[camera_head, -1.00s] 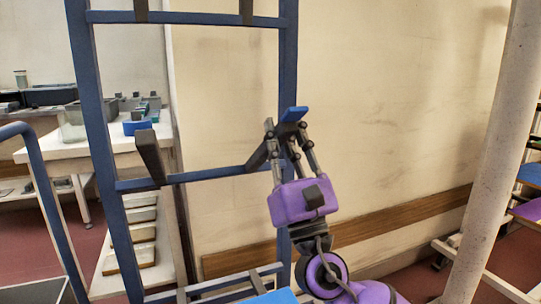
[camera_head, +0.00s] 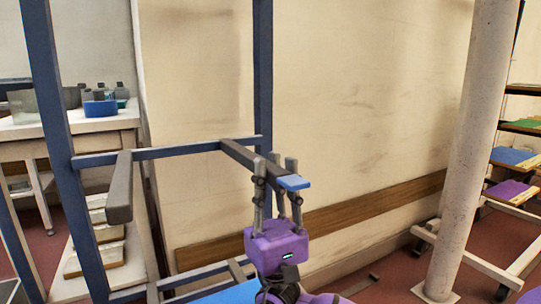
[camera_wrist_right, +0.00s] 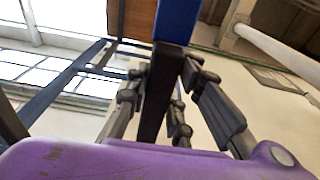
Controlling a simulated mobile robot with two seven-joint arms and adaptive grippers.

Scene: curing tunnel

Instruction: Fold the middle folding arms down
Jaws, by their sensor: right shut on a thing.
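A blue upright rack frame (camera_head: 263,75) carries a middle crossbar (camera_head: 180,151) with two dark grey folding arms. The left folding arm (camera_head: 120,190) sticks out from the crossbar toward me, its end lower in the picture. The right folding arm (camera_head: 238,152) also sticks out from the crossbar and ends in a blue tip (camera_head: 293,182). My right gripper (camera_head: 277,170) is shut on the right folding arm near this tip. In the right wrist view the dark arm (camera_wrist_right: 165,85) runs between the fingers, with its blue end above. My left gripper is not in view.
A white table (camera_head: 70,125) with grey and blue bins stands behind the rack at left. A pale round column (camera_head: 475,150) and shelves with coloured boards are at right. A low crossbar sits near the bottom edge. A plain wall is behind.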

